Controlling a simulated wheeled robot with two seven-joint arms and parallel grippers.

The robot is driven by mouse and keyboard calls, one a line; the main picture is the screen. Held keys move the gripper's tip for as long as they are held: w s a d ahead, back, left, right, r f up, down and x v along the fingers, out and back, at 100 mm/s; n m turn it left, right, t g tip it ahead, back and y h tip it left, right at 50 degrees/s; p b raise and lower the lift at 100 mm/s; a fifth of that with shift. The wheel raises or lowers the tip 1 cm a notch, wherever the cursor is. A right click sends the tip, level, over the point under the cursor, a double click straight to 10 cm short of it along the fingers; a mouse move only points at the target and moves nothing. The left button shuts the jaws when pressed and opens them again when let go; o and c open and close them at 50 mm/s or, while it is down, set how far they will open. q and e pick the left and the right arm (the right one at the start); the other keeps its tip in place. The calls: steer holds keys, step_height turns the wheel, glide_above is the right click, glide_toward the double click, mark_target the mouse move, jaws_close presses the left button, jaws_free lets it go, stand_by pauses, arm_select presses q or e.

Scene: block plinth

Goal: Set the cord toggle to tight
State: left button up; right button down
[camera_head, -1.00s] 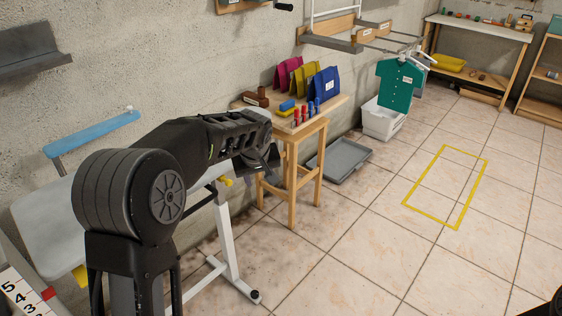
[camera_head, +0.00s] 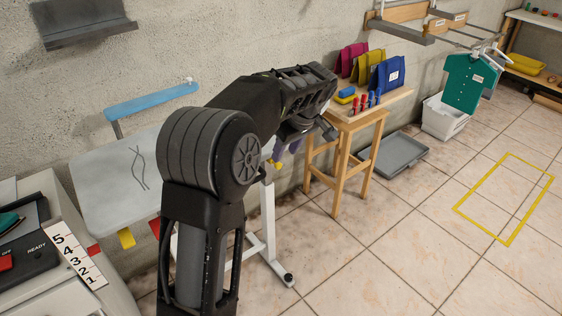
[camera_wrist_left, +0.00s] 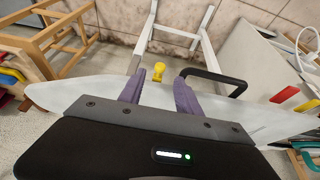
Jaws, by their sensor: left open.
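A thin dark cord (camera_head: 138,168) lies in a narrow crossing loop on a pale board (camera_head: 95,205) at the left of the head view. I cannot make out a separate toggle on it. My left gripper (camera_head: 287,148) reaches away to the right of the board, partly behind my own arm. In the left wrist view my left gripper (camera_wrist_left: 158,92) shows two purple fingers spread apart with nothing between them. My right gripper is not in view.
A blue rail (camera_head: 150,98) stands behind the board. A black box (camera_head: 25,262) with a red button and a numbered strip (camera_head: 78,262) sits at lower left. A wooden stand (camera_head: 345,165) with colored bags is right of my gripper. Open tiled floor lies at right.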

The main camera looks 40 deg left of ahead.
mark_target(279, 164)
arm_select(q)
steer(key=x, duration=0.6)
steer(key=shift+c, duration=0.3)
jaws_close()
stand_by(1.0)
